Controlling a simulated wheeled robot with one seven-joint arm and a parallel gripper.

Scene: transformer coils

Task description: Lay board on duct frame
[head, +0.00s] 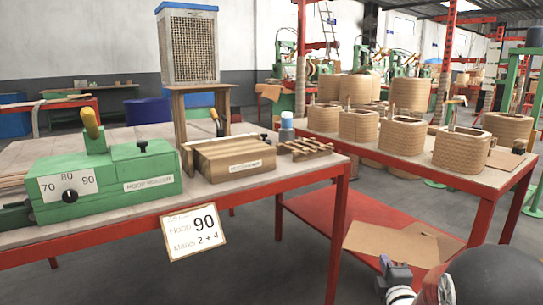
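A slatted wooden frame (303,147) lies at the right end of the front table and looks like the duct frame. Brown flat board sheets (401,243) lie on the red lower shelf below the table at right. I cannot tell which sheet is the task's board. At bottom right, a dark grey and white end part of my arm (398,278), perhaps my gripper, is low in front of the sheets and apart from the frame. Its fingers cannot be made out, so I cannot tell whether it is open or holds anything.
A green hoop roller (110,180) with a 70-80-90 dial and a labelled wooden block (230,160) stand on the front table. A card (194,232) reading "Hoop 90, Marks 2 + 4" hangs from its edge. Several wound coils (400,135) crowd the right table.

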